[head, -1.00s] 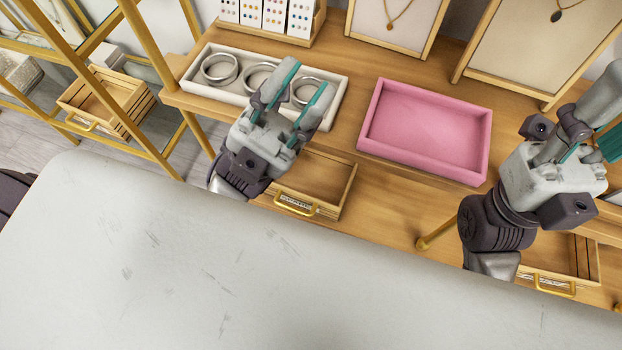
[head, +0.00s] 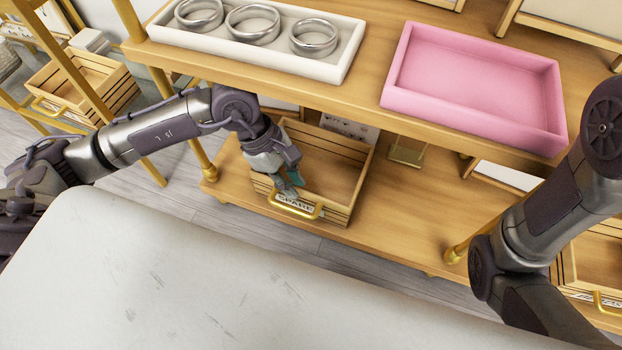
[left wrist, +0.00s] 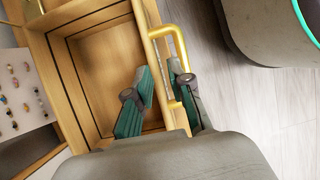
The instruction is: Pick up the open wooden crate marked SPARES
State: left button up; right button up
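The open wooden crate (head: 352,193) marked SPARES sits on the lower shelf, upright and empty, with a gold handle (head: 296,207) on its front. My left gripper (head: 290,188) is at the crate's front wall, close to the handle. In the left wrist view, the two teal-padded fingers (left wrist: 160,90) straddle the wall's rim, one inside the crate (left wrist: 98,75) and one outside by the handle (left wrist: 182,50). They look apart, with no clear grip on the wall. My right arm shows at the right of the head view, but its gripper is out of frame.
Above the crate is a wooden shelf with a white tray (head: 340,70) of silver rings and a pink tray (head: 400,100). Another crate (head: 592,262) stands at the lower right, and one (head: 75,85) at the far left. A pale surface (head: 200,290) fills the foreground.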

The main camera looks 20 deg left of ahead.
pick_arm(q)
jog(key=shift+w+a+f, duration=0.25)
jog(key=shift+f, duration=0.15)
jog(key=b, duration=0.5)
send_over(304, 210)
jog(key=f, duration=0.6)
jog(key=shift+w+a+f, duration=0.1)
jog(key=shift+w+f, duration=0.1)
jog(key=shift+f, duration=0.05)
jog(key=shift+r, duration=0.1)
grip_shut()
